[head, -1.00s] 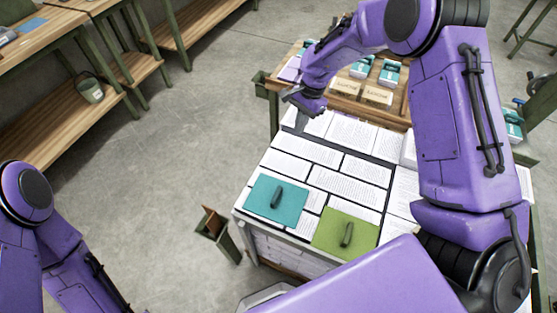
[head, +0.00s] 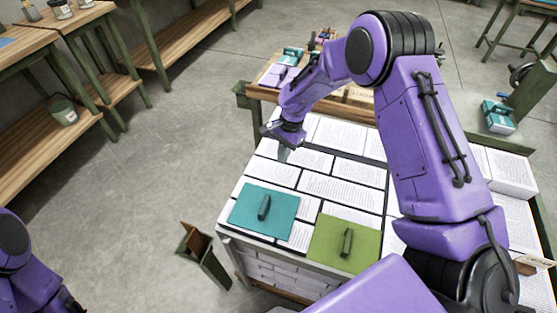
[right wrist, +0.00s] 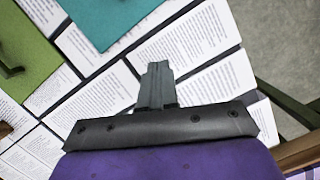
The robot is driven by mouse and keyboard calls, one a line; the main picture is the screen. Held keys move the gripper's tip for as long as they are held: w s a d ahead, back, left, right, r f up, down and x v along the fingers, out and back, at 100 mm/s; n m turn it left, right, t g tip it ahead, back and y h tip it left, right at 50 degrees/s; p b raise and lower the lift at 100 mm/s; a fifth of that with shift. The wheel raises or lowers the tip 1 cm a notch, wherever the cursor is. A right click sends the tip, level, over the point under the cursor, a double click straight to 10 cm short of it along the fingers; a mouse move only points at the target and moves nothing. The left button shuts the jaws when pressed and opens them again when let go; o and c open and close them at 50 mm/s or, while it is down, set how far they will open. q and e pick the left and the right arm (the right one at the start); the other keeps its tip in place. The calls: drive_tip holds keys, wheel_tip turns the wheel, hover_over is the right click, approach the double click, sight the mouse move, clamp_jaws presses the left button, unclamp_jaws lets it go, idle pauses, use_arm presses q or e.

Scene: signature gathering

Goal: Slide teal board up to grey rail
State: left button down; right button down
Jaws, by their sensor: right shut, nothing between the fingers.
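The teal board (head: 246,213) lies flat on the page-covered table, near its front left corner, with an upright dark handle (head: 264,207) on top. It also shows at the top of the right wrist view (right wrist: 100,22). A dark grey strip (head: 374,161) crosses the table between rows of pages farther back; I cannot tell surely whether it is the grey rail. My right gripper (head: 284,156) is shut and empty, above the pages beyond the teal board and apart from it. Its closed fingers (right wrist: 157,72) show over pages. My left gripper is out of view.
A green board (head: 330,248) with a similar handle lies just right of the teal board, with a narrow gap. Printed pages cover the table around them. A wooden shelf with small boxes (head: 292,55) stands behind. A small bin (head: 204,254) stands left of the table.

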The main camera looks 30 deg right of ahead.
sight(262, 192)
drive_tip(key=x, duration=0.6)
drive_tip(key=shift+w+f+p, duration=0.1)
drive_tip(key=shift+p, duration=0.2)
drive_tip(key=a, duration=0.1)
drive_tip(key=a+p, duration=0.1)
drive_tip(key=s+a, duration=0.1)
drive_tip(key=shift+s+a+f, duration=0.1)
drive_tip(key=shift+f, duration=0.25)
drive_tip(key=shift+s+a+f+p, duration=0.15)
drive_tip(key=shift+a+p, duration=0.15)
drive_tip(key=shift+a, duration=0.15)
drive_tip(key=shift+a, duration=0.1)
drive_tip(key=shift+s+a, duration=0.15)
drive_tip(key=shift+a, duration=0.2)
drive_tip(key=shift+s+a+p, duration=0.2)
drive_tip(key=shift+a+p, duration=0.15)
drive_tip(key=shift+a, duration=0.2)
drive_tip(key=shift+s+a+p, duration=0.2)
drive_tip(key=shift+a+p, duration=0.1)
drive_tip(key=shift+a, duration=0.35)
